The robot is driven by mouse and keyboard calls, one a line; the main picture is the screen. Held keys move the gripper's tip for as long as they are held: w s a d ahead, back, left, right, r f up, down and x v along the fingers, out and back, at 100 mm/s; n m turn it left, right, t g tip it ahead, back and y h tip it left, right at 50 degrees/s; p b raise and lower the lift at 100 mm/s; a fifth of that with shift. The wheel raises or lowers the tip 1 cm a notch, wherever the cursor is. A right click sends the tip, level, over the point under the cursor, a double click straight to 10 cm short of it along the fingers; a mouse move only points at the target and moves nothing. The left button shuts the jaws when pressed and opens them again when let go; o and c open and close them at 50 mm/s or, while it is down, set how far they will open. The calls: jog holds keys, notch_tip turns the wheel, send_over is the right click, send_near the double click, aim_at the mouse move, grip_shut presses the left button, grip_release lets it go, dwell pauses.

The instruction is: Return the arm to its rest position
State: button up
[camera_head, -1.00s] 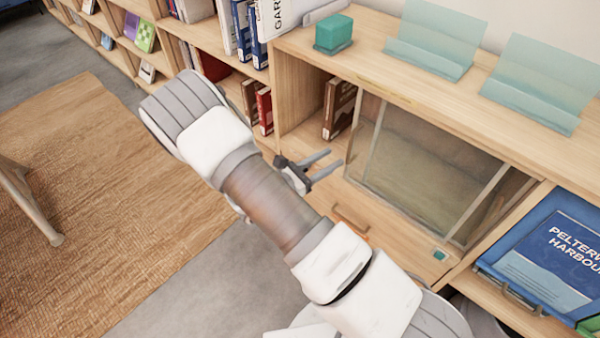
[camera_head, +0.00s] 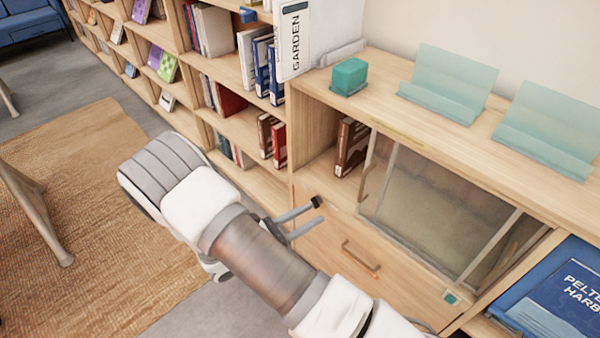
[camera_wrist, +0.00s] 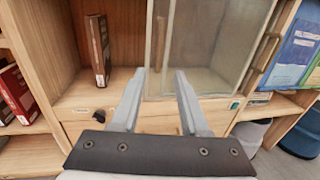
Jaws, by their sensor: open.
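My gripper (camera_head: 303,220) shows in the head view just past my arm, in front of the wooden cabinet (camera_head: 315,240). Its two grey fingers are apart with nothing between them. In the wrist view my gripper (camera_wrist: 160,85) points at the cabinet, with the fingers spread below a glass-fronted compartment (camera_wrist: 205,45). My arm crosses the lower middle of the head view and hides part of the cabinet front and floor.
A drawer with a handle (camera_head: 361,257) is under the glass compartment. A teal block (camera_head: 349,75) and two clear teal stands (camera_head: 450,85) are on the cabinet top. Bookshelves (camera_head: 225,75) run to the back left. A woven rug (camera_head: 80,215) covers open floor at left.

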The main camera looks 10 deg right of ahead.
jog(key=shift+r, duration=0.1)
jog(key=s+d+r+m+g+y, duration=0.4)
jog(key=s+r+m+y, duration=0.2)
jog(key=r+m, duration=0.35)
jog(key=s+d+r+m+g+y, duration=0.4)
jog(key=s+r+m+y, duration=0.2)
jog(key=r+m, duration=0.3)
jog(key=s+a+r+m+t+y+p, duration=0.1)
jog(key=s+r+m+t+y+p, duration=0.1)
jog(key=r+p, duration=0.5)
jog(key=s+r+m+t+y+p, duration=0.2)
jog(key=r+p, duration=0.5)
jog(key=r, duration=0.9)
jog(key=shift+s+a+r+m+t, duration=0.15)
jog(key=shift+s+a+m+t, duration=0.25)
jog(key=shift+s+t, duration=0.25)
jog(key=shift+d, duration=0.15)
